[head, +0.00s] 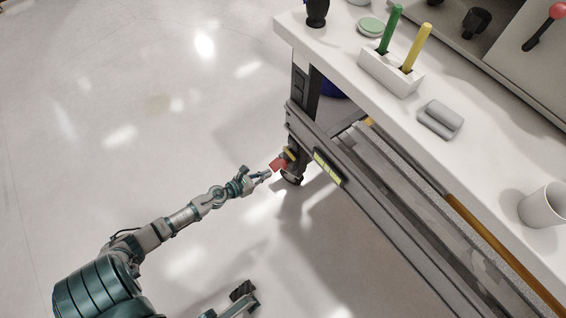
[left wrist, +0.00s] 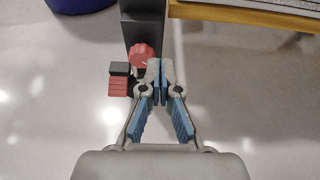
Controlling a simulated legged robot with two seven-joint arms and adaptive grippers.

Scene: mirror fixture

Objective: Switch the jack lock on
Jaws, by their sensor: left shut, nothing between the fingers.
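The jack lock shows in the head view as a small red part (head: 278,165) low on the workbench's corner leg, just above the floor. In the left wrist view it has a red ridged tab (left wrist: 119,87) beside a black block (left wrist: 119,69), with a round red knob (left wrist: 142,54) to the upper right. My left gripper (head: 266,175) is shut and empty, its blue-padded fingers (left wrist: 160,70) together. Its tips appear close to the knob, just right of and below it; contact cannot be told. Another part of mine (head: 243,292) shows at the bottom, perhaps my right gripper.
The dark bench leg (head: 301,85) and long lower rail (head: 345,185) stand right of my left gripper. The white benchtop (head: 385,120) above holds a tool holder (head: 389,75), a grey block (head: 440,119) and a white cup (head: 542,205). The floor left of the bench is clear.

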